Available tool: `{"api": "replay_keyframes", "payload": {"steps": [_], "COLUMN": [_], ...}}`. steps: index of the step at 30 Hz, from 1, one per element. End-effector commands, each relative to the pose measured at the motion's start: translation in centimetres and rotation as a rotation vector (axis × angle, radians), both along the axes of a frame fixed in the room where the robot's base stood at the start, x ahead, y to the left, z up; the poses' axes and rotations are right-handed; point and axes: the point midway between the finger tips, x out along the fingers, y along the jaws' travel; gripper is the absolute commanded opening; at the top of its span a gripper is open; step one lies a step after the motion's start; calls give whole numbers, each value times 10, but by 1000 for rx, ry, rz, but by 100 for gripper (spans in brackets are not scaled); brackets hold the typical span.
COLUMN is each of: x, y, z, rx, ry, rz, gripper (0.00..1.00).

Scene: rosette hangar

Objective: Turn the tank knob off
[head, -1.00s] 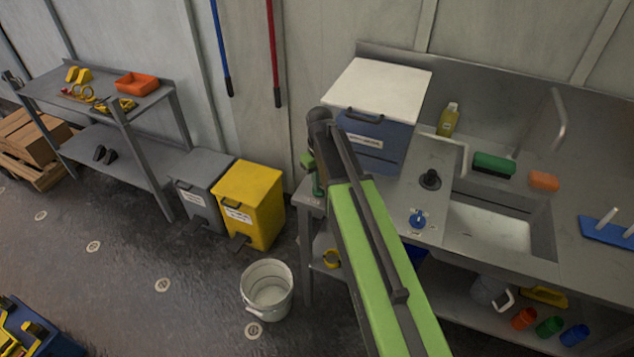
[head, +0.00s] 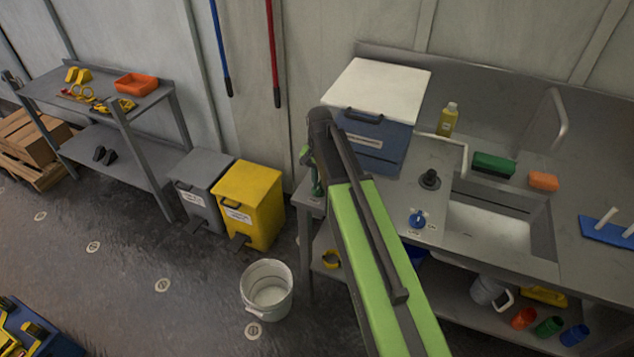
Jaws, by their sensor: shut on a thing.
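The blue tank (head: 385,138) with a white lid stands on the left end of the steel counter, with a dark handle and a label on its front. A blue knob (head: 417,218) sits on the counter to the left of the sink, with small labels beside it. Nothing visibly touches this knob. My green arm rises from the bottom and its dark joint overlaps the tank's left edge.
A white bucket (head: 266,310) stands on the floor beside a yellow bin (head: 262,204) and a grey bin (head: 192,170). Soap (head: 447,121), a green brush (head: 494,166) and an orange sponge (head: 543,181) surround the sink.

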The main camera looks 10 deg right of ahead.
Motion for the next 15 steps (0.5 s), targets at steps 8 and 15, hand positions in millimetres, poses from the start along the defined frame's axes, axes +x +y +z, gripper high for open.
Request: {"api": "replay_keyframes", "payload": {"steps": [8, 15], "x": [-2, -2], "y": [1, 2], "z": [-1, -1], "rx": [3, 4], "ry": [5, 6], "rz": [-101, -129], "gripper": [0, 0]}}
